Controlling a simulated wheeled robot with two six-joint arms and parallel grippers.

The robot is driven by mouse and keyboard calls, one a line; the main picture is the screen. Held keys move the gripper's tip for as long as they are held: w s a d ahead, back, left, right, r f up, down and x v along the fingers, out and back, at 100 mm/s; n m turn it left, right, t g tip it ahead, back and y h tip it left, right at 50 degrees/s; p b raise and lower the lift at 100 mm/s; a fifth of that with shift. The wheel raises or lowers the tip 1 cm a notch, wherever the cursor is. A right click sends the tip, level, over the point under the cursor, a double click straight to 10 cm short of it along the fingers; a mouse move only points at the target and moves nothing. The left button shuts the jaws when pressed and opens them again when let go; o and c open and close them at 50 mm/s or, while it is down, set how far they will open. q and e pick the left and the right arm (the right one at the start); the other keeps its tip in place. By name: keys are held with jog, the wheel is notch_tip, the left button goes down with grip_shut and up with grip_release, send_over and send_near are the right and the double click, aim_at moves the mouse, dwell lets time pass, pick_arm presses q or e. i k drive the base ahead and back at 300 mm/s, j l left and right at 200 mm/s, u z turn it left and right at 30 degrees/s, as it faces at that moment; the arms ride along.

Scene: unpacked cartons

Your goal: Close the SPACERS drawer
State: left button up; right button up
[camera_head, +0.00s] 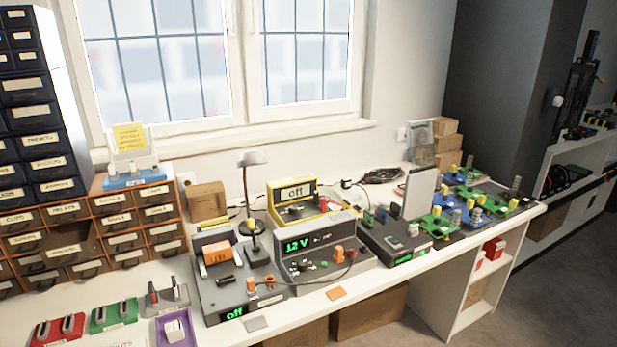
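An orange-framed cabinet of small brown drawers (98,187) stands on the left of the bench against the wall. One drawer in it (64,252), left of its middle, appears pulled out, with a dark brown open space showing above and behind its labelled front. Its label looks like SPACERS, but the print is too small to read surely. The drawers around it look shut. Neither of my grippers is in view.
A black drawer cabinet (40,115) rises behind on the left. Red (57,330) and green (113,315) trays and a purple tray (176,328) lie in front.

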aim_at(70, 241)
jog(key=u, duration=1.55)
jog(key=i+l+z, duration=0.1)
jog(key=l, duration=0.25)
jog(key=i+l+z, duration=0.1)
jog(key=i+l, duration=0.2)
